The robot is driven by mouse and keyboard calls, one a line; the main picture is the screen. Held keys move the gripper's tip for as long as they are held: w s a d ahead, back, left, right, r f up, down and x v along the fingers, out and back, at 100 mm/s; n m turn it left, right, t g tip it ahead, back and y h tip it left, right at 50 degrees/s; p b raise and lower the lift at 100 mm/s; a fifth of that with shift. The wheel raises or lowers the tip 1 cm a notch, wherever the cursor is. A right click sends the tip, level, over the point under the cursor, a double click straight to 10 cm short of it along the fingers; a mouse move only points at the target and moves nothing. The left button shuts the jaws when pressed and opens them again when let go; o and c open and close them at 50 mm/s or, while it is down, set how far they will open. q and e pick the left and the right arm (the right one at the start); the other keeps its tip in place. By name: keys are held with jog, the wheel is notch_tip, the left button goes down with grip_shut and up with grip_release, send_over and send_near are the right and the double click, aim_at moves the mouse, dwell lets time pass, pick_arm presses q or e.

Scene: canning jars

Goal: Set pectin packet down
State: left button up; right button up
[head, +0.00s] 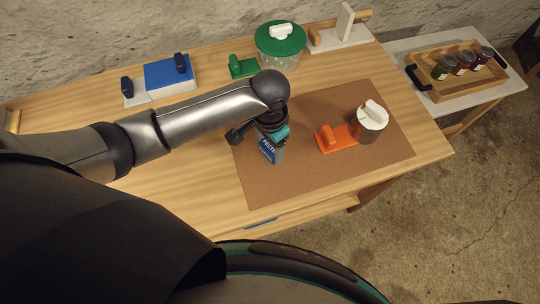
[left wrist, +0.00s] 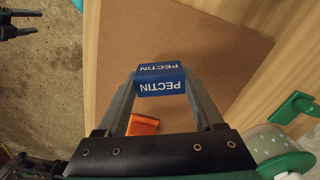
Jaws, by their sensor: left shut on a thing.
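The pectin packet (head: 268,151) is a small blue box with white lettering. My left gripper (head: 270,130) is shut on it from above, over the left part of the brown mat (head: 290,185). In the left wrist view the packet (left wrist: 162,80) sits between the two fingertips. I cannot tell whether its base touches the mat. My right gripper is out of the head view; two dark finger shapes, apart and empty, at the upper left of the left wrist view look like my right gripper (left wrist: 38,23).
Behind are a green-lidded container (head: 281,45), a green-handled thing (head: 242,67) and a blue-and-white box (head: 170,75). A wooden tray (head: 456,69) holds jars on a side table. The mat's front is clear.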

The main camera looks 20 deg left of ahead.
aim_at(270, 147)
pick_arm(q)
jog(key=shift+f+b, duration=0.45)
jog(key=shift+f, duration=2.35)
jog(key=shift+f, duration=0.15)
jog(key=o, duration=1.3)
jog(key=shift+o, duration=0.2)
notch_tip(270, 147, up, 12)
jog(key=shift+r+p, duration=0.15)
jog(key=shift+p, duration=0.95)
